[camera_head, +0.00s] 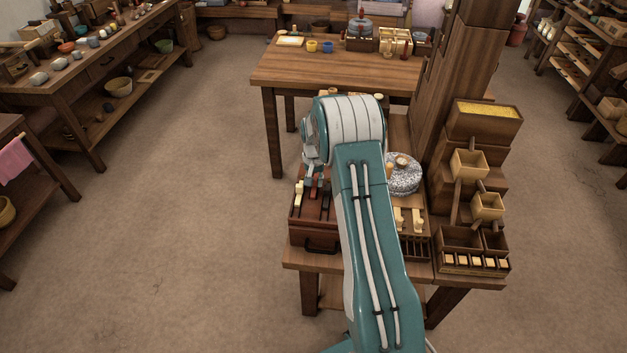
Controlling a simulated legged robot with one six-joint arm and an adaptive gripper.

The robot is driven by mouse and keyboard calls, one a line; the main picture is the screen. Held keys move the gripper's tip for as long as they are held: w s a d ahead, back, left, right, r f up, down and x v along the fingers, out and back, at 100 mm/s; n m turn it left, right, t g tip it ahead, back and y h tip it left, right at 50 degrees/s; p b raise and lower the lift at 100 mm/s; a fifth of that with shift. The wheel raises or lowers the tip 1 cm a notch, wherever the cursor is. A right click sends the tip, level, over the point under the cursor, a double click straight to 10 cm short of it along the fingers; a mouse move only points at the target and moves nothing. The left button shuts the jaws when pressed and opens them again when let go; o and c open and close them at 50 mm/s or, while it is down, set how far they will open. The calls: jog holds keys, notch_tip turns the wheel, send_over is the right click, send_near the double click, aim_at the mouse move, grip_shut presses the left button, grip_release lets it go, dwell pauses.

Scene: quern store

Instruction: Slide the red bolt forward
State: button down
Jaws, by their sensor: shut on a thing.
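A reddish-brown wooden box (310,238) with dark slots in its top stands on the front left of the near table. My gripper (313,184) points down over the far part of this box and is small in the picture. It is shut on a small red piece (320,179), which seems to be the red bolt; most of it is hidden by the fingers. A pale cream knob (298,193) stands in the slot to the left. A dark piece (326,193) stands just right of my gripper. My arm hides the box's right side.
A speckled round quern stone (404,175) and a tray with pale pegs (417,222) stand right of my arm. Stepped wooden bins (469,163) rise farther right. A larger table (330,68) with pots stands behind. The floor at left is clear.

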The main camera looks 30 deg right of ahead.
jog(key=shift+f, duration=0.15)
jog(key=shift+c, duration=2.4)
grip_release()
jog(key=shift+d, duration=0.2)
jog(key=shift+a+r, duration=0.2)
jog(key=shift+a, duration=0.2)
notch_tip(320, 180, up, 12)
jog(key=shift+f, duration=0.15)
jog(key=shift+w, duration=0.1)
